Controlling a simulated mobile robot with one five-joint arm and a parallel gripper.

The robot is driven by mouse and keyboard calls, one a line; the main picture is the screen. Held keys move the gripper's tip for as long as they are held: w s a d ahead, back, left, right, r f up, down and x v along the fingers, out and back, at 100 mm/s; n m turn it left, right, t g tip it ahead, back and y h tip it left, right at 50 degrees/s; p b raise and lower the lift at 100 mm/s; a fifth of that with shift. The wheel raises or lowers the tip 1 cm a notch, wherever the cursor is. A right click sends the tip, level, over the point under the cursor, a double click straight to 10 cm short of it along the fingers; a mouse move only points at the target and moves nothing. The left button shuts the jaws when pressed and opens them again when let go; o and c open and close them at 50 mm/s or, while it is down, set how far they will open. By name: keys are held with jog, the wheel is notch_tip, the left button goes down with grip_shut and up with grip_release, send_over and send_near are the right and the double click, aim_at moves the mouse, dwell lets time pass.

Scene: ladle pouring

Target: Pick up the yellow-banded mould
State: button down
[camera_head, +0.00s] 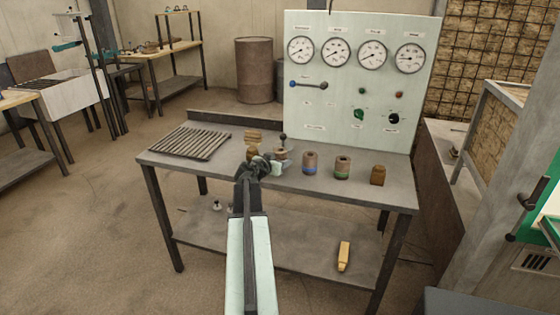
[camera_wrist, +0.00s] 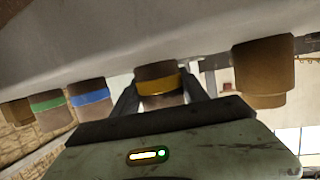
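The yellow-banded mould (camera_wrist: 158,72) is a brown cylinder with a yellow band, seen between the two fingers of my gripper (camera_wrist: 163,90) in the wrist view. The fingers stand apart on either side of it, and a narrow gap shows beside it. In the head view, the mould (camera_head: 281,154) stands on the workbench (camera_head: 220,170), partly hidden by my gripper (camera_head: 264,167). I see no sign that it is lifted.
The blue-banded mould (camera_head: 310,162), green-banded mould (camera_head: 342,167) and a plain brown block (camera_head: 377,175) stand to the right. Another brown piece (camera_wrist: 264,70) is close on the other side. A ribbed rack (camera_head: 190,143) lies at left; a gauge panel (camera_head: 360,80) rises behind.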

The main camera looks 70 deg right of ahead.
jog(key=shift+r, duration=0.1)
notch_tip(320, 180, up, 10)
jog(key=p, duration=1)
jog(key=shift+r, duration=0.15)
